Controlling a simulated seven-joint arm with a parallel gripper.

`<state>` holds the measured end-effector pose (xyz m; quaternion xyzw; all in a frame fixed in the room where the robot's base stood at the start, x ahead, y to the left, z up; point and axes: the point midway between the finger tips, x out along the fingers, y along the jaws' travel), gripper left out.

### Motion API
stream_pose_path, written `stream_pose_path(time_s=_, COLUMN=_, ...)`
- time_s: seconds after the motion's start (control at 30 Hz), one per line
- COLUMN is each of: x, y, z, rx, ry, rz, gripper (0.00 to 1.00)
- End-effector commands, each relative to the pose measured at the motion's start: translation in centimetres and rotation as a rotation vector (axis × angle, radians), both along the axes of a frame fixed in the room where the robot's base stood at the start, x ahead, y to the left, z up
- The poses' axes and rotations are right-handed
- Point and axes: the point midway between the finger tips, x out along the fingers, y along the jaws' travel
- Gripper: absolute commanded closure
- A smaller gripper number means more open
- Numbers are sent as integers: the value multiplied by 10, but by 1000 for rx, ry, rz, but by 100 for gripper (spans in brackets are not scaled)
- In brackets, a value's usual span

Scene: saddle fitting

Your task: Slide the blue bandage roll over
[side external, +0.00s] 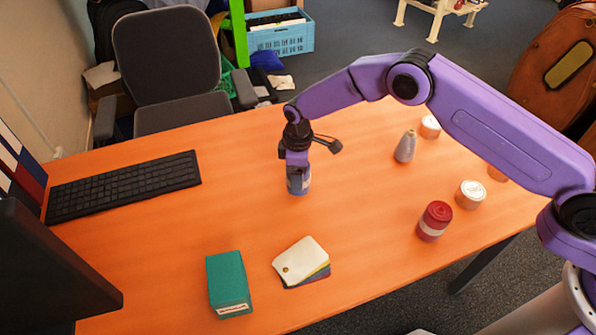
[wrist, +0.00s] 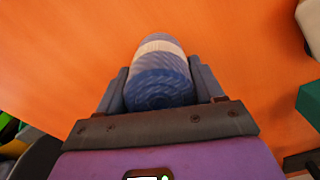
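The blue bandage roll (wrist: 160,75) with a pale band lies between the two fingers of my gripper (wrist: 160,88) in the wrist view. Both fingers press against its sides, with no gap that I can see. In the side view my gripper (side external: 298,170) points down over the middle of the orange table (side external: 350,215). The roll (side external: 299,185) shows below the fingers, upright, its lower end at or just above the tabletop; I cannot tell if it touches. Its upper part is hidden by the fingers.
A green box (side external: 229,285) and fanned cards (side external: 302,262) lie in front. A keyboard (side external: 125,185) lies left. The table around the gripper is clear.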

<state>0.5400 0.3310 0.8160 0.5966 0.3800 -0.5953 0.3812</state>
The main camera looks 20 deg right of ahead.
Motion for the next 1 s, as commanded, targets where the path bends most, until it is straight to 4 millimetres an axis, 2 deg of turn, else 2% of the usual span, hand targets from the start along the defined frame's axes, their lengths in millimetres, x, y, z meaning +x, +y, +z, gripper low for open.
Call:
stream_pose_path(time_s=0.03, x=0, y=0, z=0, rx=0, ry=0, rz=0, gripper=51)
stream_pose_path(time_s=0.1, x=0, y=0, z=0, rx=0, ry=0, rz=0, gripper=66)
stream_pose_path(time_s=0.37, x=0, y=-5, z=0, rx=-1, ry=0, rz=-1, gripper=67)
stream_pose_path(time_s=1.0, x=0, y=-68, z=1, rx=-1, ry=0, rz=-2, gripper=67)
